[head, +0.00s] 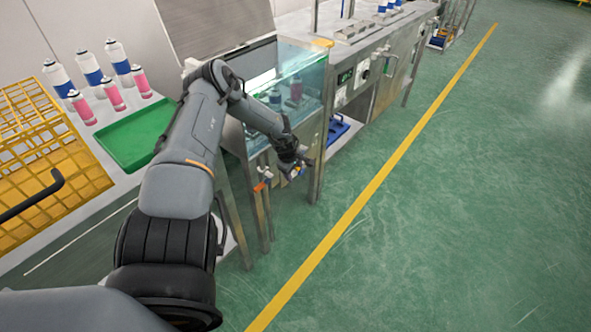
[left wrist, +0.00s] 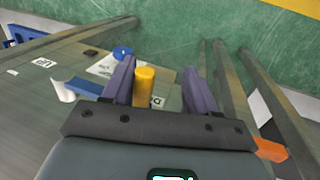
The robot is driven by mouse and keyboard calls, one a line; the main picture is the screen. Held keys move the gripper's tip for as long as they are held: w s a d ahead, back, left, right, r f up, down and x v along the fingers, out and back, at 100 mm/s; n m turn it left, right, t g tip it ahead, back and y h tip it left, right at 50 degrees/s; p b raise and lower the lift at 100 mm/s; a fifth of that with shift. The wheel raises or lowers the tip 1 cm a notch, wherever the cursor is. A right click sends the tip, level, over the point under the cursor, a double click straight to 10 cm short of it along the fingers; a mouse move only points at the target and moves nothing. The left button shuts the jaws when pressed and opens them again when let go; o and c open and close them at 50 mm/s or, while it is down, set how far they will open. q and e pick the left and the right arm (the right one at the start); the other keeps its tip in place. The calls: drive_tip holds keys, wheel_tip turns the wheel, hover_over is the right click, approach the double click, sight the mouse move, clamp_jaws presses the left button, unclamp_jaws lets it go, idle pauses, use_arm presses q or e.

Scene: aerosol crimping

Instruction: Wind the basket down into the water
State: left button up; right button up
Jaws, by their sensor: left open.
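The glass-walled water tank (head: 312,92) stands beyond my left arm, with a few cans (head: 296,89) showing inside it. The basket's own frame in the tank is too small and covered to make out. My left gripper (head: 293,169) is at the tank's front, low beside a metal leg. In the left wrist view, the open left gripper (left wrist: 160,86) has a yellow cylindrical knob (left wrist: 144,86) between its fingers, closer to the left finger. A gap shows on the right side, and I cannot tell whether the left finger touches it. My right gripper is not in view.
A yellow wire crate (head: 45,150) with a black handle, a green tray (head: 138,133) and several pink and white-blue cans (head: 91,68) are on the left table. An orange-handled valve (head: 260,186) is near the gripper. Green floor right of the yellow line (head: 375,185) is clear.

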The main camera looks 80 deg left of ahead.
use_arm(q)
drive_tip(key=shift+s+d+f, duration=0.1)
drive_tip(key=shift+s+d, duration=0.1)
drive_tip(key=shift+s, duration=0.1)
idle(0.5)
drive_tip(key=p+v, duration=0.7)
drive_tip(key=v, duration=0.4)
drive_tip(key=shift+w+a, duration=0.2)
drive_tip(key=shift+w, duration=0.1)
